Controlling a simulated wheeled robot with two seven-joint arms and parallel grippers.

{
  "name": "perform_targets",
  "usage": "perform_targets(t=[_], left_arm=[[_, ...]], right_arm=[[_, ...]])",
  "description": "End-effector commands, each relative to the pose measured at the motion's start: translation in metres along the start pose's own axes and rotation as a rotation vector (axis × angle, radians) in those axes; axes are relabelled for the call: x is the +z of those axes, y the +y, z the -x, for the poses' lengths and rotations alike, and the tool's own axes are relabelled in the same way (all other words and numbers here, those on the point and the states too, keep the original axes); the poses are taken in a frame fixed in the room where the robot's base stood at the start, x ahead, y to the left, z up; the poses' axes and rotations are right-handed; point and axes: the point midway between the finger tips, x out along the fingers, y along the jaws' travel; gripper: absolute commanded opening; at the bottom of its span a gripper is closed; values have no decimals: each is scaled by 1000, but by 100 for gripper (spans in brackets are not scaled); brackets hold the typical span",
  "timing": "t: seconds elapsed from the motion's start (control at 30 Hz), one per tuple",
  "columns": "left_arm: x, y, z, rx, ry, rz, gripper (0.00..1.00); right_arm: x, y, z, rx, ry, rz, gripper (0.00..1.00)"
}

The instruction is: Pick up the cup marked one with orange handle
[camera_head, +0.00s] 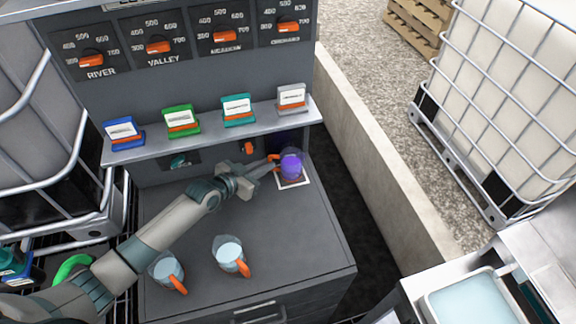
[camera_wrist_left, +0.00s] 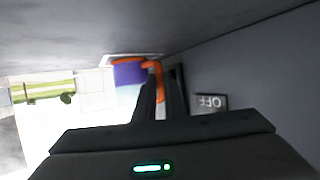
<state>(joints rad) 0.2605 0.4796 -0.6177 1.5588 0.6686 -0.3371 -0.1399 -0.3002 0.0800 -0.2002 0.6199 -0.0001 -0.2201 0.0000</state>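A clear cup with purple contents (camera_head: 291,165) and an orange handle stands at the white-edged square (camera_head: 295,184) at the bench's back right. My left gripper (camera_head: 270,164) reaches it from the left, at the handle. In the left wrist view the fingers (camera_wrist_left: 158,98) are close together with the orange handle (camera_wrist_left: 155,68) between them, beside the purple cup (camera_wrist_left: 129,73). Two more cups with orange handles and pale blue contents, one at the front left (camera_head: 167,270) and one at front middle (camera_head: 229,255), stand on the bench. No number is legible on any cup. My right gripper is out of view.
A shelf (camera_head: 215,130) with several coloured cards overhangs the bench's back, below a panel of orange dials. A low concrete wall (camera_head: 385,165) runs right of the bench (camera_head: 300,235). A tray of pale liquid (camera_head: 472,300) is at lower right. Caged totes stand on both sides.

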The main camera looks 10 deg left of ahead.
Motion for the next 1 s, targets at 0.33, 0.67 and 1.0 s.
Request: perform_targets(t=[0.33, 0.67, 1.0], left_arm=[[-1, 0, 0, 0, 2, 0, 0], [-13, 0, 5, 1, 4, 1, 0], [-52, 29, 19, 3, 7, 3, 0]], right_arm=[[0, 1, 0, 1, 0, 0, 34], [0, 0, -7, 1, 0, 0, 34], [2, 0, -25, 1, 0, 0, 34]])
